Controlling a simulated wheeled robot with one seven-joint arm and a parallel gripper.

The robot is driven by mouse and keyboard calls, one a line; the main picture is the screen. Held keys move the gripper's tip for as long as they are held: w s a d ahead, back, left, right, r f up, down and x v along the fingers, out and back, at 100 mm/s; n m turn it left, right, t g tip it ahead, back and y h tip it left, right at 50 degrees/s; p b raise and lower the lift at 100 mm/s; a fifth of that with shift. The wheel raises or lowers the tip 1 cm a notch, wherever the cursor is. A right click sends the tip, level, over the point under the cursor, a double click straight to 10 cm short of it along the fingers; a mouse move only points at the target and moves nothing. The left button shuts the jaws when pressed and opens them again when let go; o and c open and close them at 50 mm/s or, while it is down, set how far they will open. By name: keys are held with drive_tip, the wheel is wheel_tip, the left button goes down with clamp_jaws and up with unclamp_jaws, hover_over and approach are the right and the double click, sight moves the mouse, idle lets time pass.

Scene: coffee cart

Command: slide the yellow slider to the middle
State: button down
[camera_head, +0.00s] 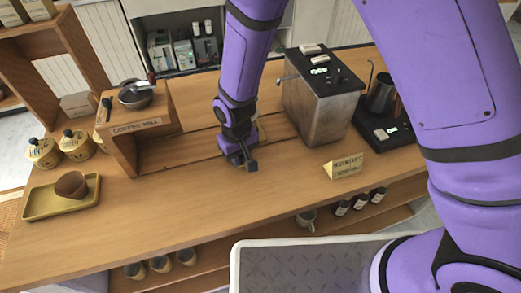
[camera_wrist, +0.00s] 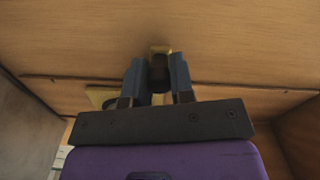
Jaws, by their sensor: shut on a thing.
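My gripper (camera_head: 243,162) reaches down to the wooden counter between the coffee mill stand and the metal machine. In the wrist view my gripper (camera_wrist: 159,78) has its two fingers close together around a dark part. A long thin groove (camera_wrist: 60,79) runs across the wood on both sides of the fingers. In the head view the gripper and arm mostly hide the slider.
The coffee mill stand (camera_head: 118,150) is left of my gripper; the metal machine (camera_head: 315,105) is to the right. A yellow sign (camera_head: 345,166) stands at the front right.

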drive_tip(key=a, duration=0.2)
drive_tip(key=s+a, duration=0.1)
drive_tip(key=a, duration=0.2)
drive_tip(key=s+a, duration=0.1)
drive_tip(key=a, duration=0.1)
drive_tip(key=shift+a, duration=0.15)
drive_tip(key=c, duration=1)
unclamp_jaws()
wheel_tip(320, 180, up, 11)
drive_tip(key=shift+f, duration=0.1)
